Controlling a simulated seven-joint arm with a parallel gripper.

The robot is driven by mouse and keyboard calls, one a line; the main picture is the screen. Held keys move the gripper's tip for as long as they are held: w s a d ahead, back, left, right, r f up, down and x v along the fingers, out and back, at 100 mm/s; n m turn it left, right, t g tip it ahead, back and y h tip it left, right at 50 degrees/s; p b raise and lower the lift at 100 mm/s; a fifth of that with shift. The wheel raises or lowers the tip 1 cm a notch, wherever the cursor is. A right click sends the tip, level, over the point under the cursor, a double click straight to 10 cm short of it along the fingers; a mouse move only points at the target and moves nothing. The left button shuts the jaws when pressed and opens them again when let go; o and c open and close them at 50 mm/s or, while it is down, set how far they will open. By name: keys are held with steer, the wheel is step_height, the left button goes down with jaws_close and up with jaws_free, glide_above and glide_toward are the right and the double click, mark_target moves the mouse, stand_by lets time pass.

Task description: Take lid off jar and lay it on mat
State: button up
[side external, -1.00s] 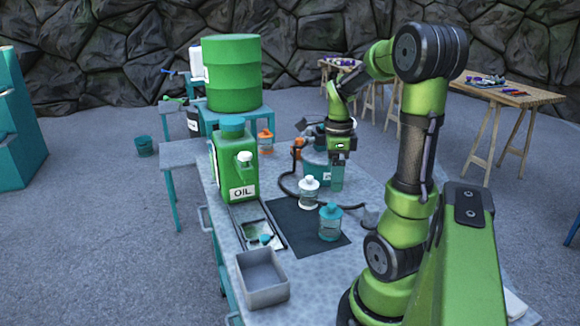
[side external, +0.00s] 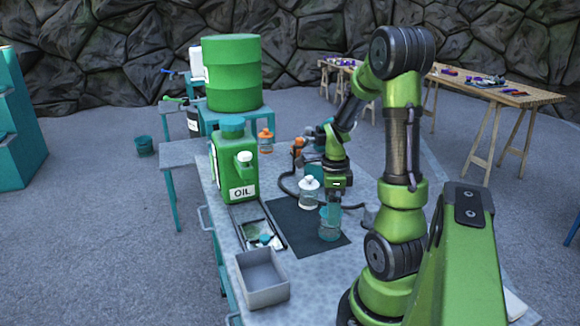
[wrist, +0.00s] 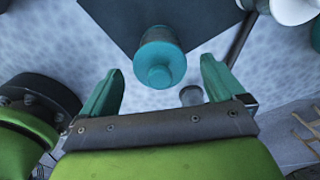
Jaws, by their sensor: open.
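The jar (side external: 329,231) with a teal lid stands upright on the dark mat (side external: 290,218), near its right side. In the wrist view the teal lid (wrist: 159,62) with its round knob shows from above, between and beyond the fingertips. My gripper (side external: 332,204) is above the jar, with its fingers pointing down and partly covering the lid in the side view. In the wrist view my gripper (wrist: 160,72) is open, one teal finger to each side of the lid, with nothing held.
A white-lidded jar (side external: 309,190) stands close behind, at the mat's far edge. A black hose (side external: 287,184) curves behind it. A green oil can (side external: 234,165), a shallow tray (side external: 258,238) and a grey bin (side external: 262,278) line the left. The mat's front left part is bare.

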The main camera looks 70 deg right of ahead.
steer(key=c, duration=1.1)
